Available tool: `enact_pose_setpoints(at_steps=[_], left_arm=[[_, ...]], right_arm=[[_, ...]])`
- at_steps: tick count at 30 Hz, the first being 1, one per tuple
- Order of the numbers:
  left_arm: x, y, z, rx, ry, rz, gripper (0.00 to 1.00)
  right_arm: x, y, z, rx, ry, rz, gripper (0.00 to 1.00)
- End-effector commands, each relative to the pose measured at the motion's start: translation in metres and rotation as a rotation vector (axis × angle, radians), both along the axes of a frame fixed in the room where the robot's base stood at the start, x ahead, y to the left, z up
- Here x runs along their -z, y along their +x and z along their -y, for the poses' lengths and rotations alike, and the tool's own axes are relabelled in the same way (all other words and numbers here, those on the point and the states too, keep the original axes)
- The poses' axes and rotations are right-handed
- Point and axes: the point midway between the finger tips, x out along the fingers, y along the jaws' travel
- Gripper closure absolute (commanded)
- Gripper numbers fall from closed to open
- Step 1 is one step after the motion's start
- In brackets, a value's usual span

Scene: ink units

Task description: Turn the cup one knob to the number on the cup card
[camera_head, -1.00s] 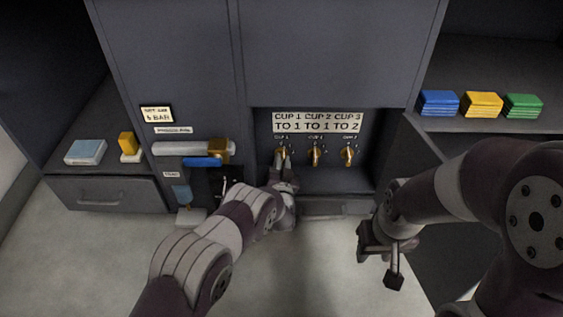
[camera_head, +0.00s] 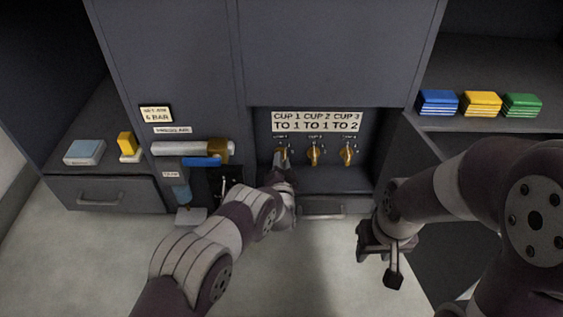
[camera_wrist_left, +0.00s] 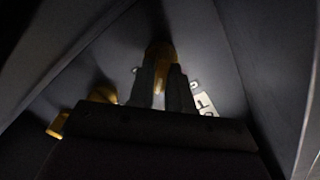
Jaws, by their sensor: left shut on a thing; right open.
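The cup card (camera_head: 317,122) above the knobs reads CUP 1 TO 1, CUP 2 TO 1, CUP 3 TO 2. The brass cup one knob (camera_head: 281,155) is the leftmost of three in the recess. My left gripper (camera_head: 284,169) is just below and in front of it. In the left wrist view its fingers (camera_wrist_left: 162,82) are shut around the yellow knob (camera_wrist_left: 160,53). The knob's dial numbers are too small to read. My right gripper (camera_head: 386,252) is open and empty, low in front of the cabinet at right.
The cup two knob (camera_head: 314,154) and cup three knob (camera_head: 347,154) stand close to the right. A horizontal cylinder with a blue lever (camera_head: 202,162) is to the left. A drawer (camera_head: 325,207) sits below the recess. Coloured stacks (camera_head: 482,104) lie on the right shelf.

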Motion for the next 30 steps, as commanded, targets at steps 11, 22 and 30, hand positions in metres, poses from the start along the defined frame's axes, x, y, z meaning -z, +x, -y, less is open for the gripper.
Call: enact_pose_setpoints(at_steps=[11, 22, 30], left_arm=[[0.000, 0.000, 0.000, 0.000, -0.001, -0.001, 0.60], [-0.009, -0.032, 0.000, 0.001, 0.001, -0.004, 0.60], [-0.006, -0.103, 0.000, 0.002, 0.001, -0.004, 0.60]], right_arm=[[0.000, 0.000, 0.000, 0.000, 0.000, 0.000, 0.57], [-0.031, 0.000, 0.000, 0.000, 0.000, 0.000, 0.57], [-0.070, 0.000, 0.000, 0.000, 0.000, 0.000, 0.57]])
